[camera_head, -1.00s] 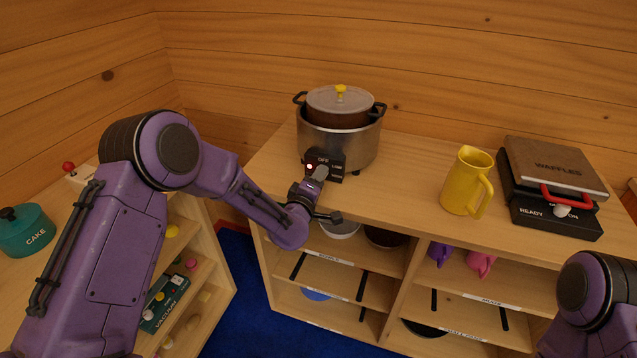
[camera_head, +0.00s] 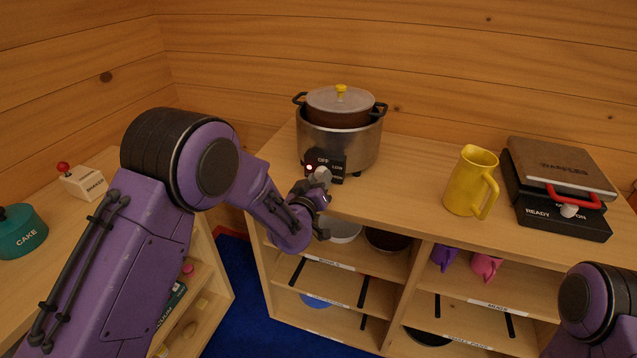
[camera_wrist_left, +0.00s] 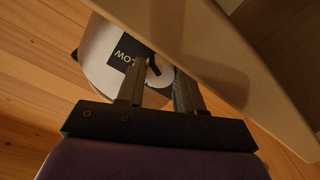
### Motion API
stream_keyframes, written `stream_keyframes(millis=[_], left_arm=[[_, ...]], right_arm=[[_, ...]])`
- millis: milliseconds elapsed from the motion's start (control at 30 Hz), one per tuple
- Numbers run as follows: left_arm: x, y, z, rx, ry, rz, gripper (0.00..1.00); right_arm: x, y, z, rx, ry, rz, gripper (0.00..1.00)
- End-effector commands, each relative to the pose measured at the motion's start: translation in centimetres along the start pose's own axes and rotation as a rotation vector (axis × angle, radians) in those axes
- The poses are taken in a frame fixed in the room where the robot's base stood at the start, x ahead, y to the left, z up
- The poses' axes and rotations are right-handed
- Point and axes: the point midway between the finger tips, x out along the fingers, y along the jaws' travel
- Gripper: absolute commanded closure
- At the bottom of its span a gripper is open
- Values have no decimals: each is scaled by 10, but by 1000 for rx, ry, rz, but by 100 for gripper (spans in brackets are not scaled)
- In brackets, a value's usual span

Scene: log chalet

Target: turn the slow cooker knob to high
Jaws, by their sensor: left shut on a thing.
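The slow cooker (camera_head: 340,146) is a silver pot with a lid and yellow top handle, near the left end of the wooden counter. Its black front panel (camera_head: 326,156) reads OFF and LOW, with a third label too small to read. A small indicator light (camera_head: 309,167) glows at the panel's left. The grey knob (camera_head: 321,175) is on the panel. My left gripper (camera_head: 318,186) is shut on the knob and partly hides it. In the left wrist view, the fingers (camera_wrist_left: 157,92) are at the panel beside LOW. The knob's exact pointing direction is unclear. My right gripper is outside the view.
A yellow pitcher (camera_head: 470,182) and a black waffle maker (camera_head: 562,188) stand to the right on the counter. Shelves below hold bowls and mugs. Counter between cooker and pitcher is clear.

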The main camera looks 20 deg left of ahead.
Motion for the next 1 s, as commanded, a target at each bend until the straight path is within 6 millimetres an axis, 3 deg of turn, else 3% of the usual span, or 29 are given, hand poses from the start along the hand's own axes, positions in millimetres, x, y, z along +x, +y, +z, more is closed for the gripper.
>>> stream_keyframes(millis=[300,767,800,867,1000], left_arm=[[-1,0,3,95,-3,-3,94],[-1,-1,3,108,-3,-4,94],[-1,-1,3,108,-3,-4,61],[-1,-1,3,108,-2,-4,41],[-1,0,2,107,0,-4,38]], right_arm=[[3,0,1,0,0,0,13],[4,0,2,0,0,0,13],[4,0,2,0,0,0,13],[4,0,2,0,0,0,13],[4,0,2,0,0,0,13]])
